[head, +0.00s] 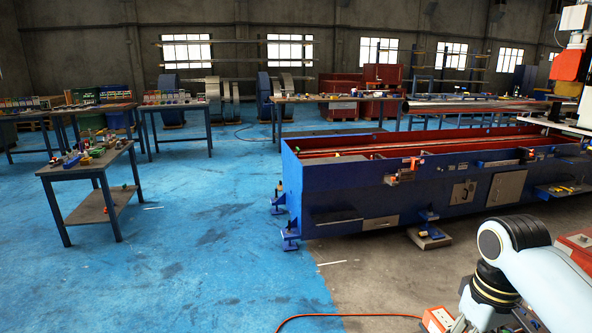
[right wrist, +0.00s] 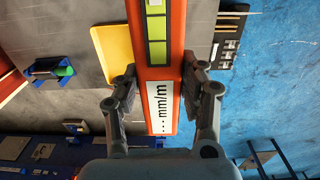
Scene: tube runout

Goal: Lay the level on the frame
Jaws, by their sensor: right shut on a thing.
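The level is an orange-red bar (right wrist: 152,78) with a yellow-green vial window and a white label reading mm/m, in the right wrist view. My right gripper (right wrist: 160,82) has its two fingers closed on the level's sides, and the level extends past the top of the picture. A long blue frame with a red inside (head: 350,195) stands on the floor at the right of the head view. My right arm shows at the lower right there, but its gripper and the held level cannot be made out. My left gripper is in neither view.
A workbench with small tools (head: 88,160) stands at the left, with more benches behind. An orange cable (head: 345,316) crosses the near floor. The blue floor (head: 190,240) between is open.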

